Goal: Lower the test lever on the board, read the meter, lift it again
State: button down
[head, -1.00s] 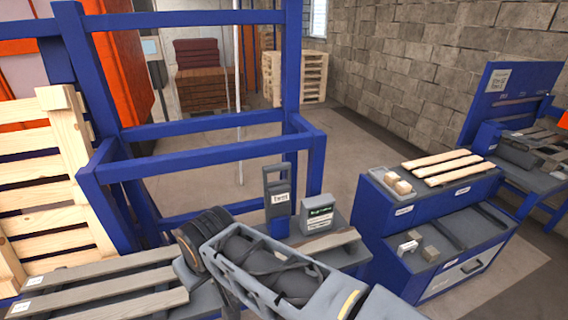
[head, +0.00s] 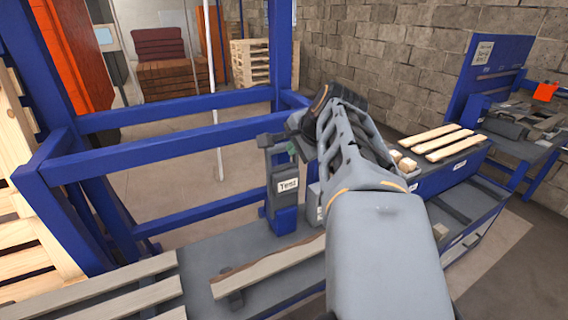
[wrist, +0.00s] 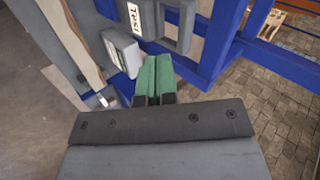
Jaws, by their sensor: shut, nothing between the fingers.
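The test board (head: 284,210) is a dark upright post with a white "Test" label, standing on the grey bench in the head view. In the wrist view its grey frame (wrist: 168,36) and label are at the top. I cannot make out the lever's position. My gripper (wrist: 158,58) has green fingers that are shut and empty, in front of the board's frame; contact cannot be told. In the head view the gripper is mostly hidden by my arm, near the board's top. The meter box (wrist: 122,52) is left of the fingers; its reading is not legible.
Blue gantry rails (head: 180,116) stand behind and left of the board. A loose plank (head: 268,266) lies on the bench in front. A blue cabinet (head: 452,178) with wooden slats stands to the right. Pallets are at the left edge.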

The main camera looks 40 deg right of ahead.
jog(key=d+m, duration=0.1)
jog(key=d, duration=0.1)
jog(key=m+p, duration=0.1)
send_near(279, 150)
jog(key=shift+t, duration=0.3)
jog(key=x, duration=0.3)
jog(key=s+f+x, duration=0.1)
jog(key=x, duration=0.1)
jog(key=shift+w+f, duration=0.2)
jog(key=shift+w, duration=0.7)
